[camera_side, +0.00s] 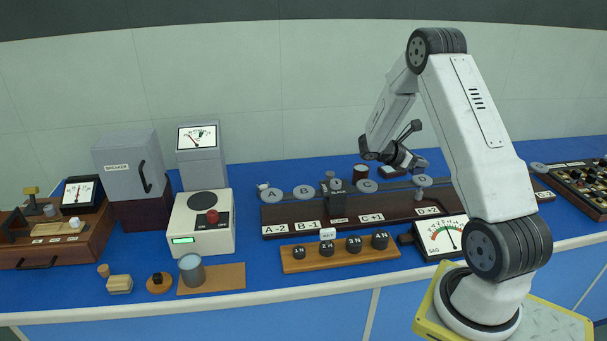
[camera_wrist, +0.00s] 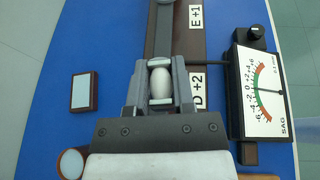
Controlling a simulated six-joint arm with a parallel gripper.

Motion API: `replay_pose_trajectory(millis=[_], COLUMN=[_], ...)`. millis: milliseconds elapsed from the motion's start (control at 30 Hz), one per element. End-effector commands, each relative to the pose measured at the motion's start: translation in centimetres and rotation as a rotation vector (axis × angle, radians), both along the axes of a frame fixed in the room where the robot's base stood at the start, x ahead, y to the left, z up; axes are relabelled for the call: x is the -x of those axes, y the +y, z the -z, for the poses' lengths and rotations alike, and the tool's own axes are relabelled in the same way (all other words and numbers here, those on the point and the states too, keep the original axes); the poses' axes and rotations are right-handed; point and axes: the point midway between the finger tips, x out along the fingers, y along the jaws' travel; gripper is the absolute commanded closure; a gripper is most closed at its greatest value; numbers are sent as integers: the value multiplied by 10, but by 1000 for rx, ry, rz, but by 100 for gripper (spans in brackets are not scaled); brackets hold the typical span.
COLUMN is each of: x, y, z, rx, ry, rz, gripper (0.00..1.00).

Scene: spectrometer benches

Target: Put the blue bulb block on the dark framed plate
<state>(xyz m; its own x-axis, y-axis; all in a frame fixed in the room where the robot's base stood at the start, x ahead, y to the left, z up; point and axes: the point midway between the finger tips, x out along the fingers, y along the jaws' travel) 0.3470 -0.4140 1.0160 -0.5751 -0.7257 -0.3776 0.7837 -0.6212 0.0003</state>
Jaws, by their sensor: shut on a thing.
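My gripper (camera_wrist: 160,68) is shut on a pale, egg-shaped bulb (camera_wrist: 160,86), seen between the two grey fingers in the wrist view. I take this to be the top of the bulb block; no blue body shows, and the fingers hide the rest. In the side view my gripper (camera_side: 412,164) hangs above the back of the bench, near disc D, and the held thing cannot be made out. The dark framed plate (camera_wrist: 85,91), a pale rectangle in a dark brown frame, lies on the blue top left of my gripper in the wrist view, apart from it.
A long dark rail (camera_side: 387,208) with labelled discs runs along the bench. A brown round post (camera_side: 360,174) with a pale top stands behind it. The SAG meter (camera_wrist: 262,90) is right of my gripper in the wrist view.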

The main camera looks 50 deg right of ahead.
Motion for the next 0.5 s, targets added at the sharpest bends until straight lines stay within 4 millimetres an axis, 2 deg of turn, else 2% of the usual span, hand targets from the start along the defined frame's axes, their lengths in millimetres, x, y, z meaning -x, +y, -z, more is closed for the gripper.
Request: replay_pose_trajectory(millis=[200,500], x=[-19,-30], y=[-32,-47], z=[-20,-30], rx=[2,1], ry=[-2,1], rz=[-184,-279], gripper=[100,100])
